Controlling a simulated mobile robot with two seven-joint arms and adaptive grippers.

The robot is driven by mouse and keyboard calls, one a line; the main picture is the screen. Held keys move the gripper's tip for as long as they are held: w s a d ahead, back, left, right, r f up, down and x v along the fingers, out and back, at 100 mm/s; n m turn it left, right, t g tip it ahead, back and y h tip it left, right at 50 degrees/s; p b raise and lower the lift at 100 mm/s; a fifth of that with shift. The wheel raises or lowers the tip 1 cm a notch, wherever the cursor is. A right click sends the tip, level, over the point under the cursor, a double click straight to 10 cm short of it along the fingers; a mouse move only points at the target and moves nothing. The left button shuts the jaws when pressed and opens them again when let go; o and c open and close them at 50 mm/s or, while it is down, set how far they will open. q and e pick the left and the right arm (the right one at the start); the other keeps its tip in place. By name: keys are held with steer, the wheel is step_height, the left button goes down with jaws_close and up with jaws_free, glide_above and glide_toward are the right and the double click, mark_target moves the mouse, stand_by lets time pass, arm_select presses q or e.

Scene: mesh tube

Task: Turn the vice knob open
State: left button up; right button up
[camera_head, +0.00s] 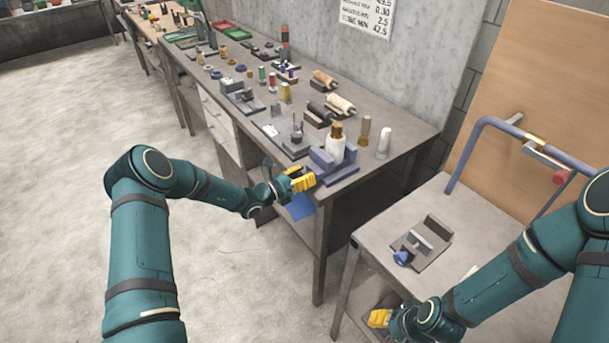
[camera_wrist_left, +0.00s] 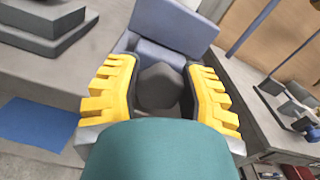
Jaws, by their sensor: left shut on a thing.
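A blue-grey vice (camera_head: 345,173) sits at the near edge of the long workbench, with a white and brass cylindrical part (camera_head: 335,149) standing between its jaws. My left gripper (camera_head: 302,179) is at the vice's front, its yellow fingers on both sides of the knob. In the left wrist view the dark grey knob (camera_wrist_left: 158,87) lies between the two fingers, with the blue-grey vice body (camera_wrist_left: 172,28) right behind it. The gripper is shut on the knob. My right gripper (camera_head: 380,318) is low by the right table's front edge, away from the vice; its fingers are too small to judge.
The right table (camera_head: 375,222) carries a grey vice-like device (camera_head: 425,243) with a blue knob. Several spools, rollers and small fixtures stand along the workbench (camera_head: 395,126). A blue pipe frame (camera_head: 470,150) rises behind the right table. The floor at left is clear.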

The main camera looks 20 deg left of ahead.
arm_select(q)
steer(key=o, duration=1.2)
steer(key=v, duration=1.2)
